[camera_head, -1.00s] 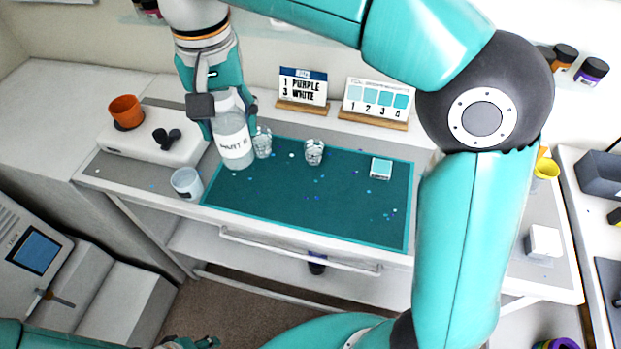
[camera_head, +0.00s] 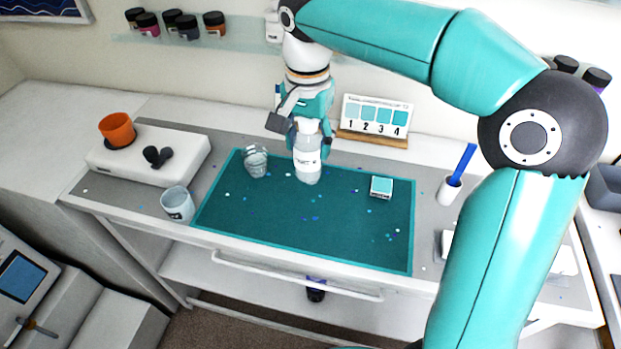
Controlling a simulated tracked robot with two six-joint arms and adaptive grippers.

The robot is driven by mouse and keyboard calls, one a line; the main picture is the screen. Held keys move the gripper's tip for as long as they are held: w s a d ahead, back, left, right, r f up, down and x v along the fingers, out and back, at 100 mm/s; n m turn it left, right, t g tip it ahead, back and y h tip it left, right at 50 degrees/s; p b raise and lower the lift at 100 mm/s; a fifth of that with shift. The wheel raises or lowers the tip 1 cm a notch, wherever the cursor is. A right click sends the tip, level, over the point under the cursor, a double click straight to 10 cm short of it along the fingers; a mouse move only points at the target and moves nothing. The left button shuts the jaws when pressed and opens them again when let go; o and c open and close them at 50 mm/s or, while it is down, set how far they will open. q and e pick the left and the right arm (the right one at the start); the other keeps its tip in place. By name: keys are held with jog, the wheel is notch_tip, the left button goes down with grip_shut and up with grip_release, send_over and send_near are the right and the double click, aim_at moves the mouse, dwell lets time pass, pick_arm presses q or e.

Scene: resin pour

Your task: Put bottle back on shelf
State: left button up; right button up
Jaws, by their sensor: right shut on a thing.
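The bottle (camera_head: 308,166) is clear to whitish with a white label and stands upright over the back middle of the teal mat (camera_head: 300,215). My right gripper (camera_head: 301,126) reaches down from above and is shut on the bottle near its neck. I cannot tell whether the bottle's base touches the mat. A pale glass shelf (camera_head: 160,38) runs along the wall at the back left and carries several dark jars. A white item (camera_head: 273,28) on the shelf is partly hidden by my right arm. My left gripper is out of view.
Clear cups (camera_head: 255,161) stand left of the bottle, and another cup (camera_head: 178,204) stands at the mat's left edge. An orange cup (camera_head: 117,130) sits on a white box. A colour card (camera_head: 376,117) stands behind. A blue pen (camera_head: 462,165) stands in a holder at right.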

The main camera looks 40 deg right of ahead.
aim_at(308, 176)
notch_tip(308, 176, down, 9)
jog(key=shift+f, duration=0.1)
dwell(0.4)
jog(key=o, duration=0.9)
jog(key=shift+f+b, duration=0.15)
jog(key=shift+b, duration=0.2)
jog(key=o, duration=0.5)
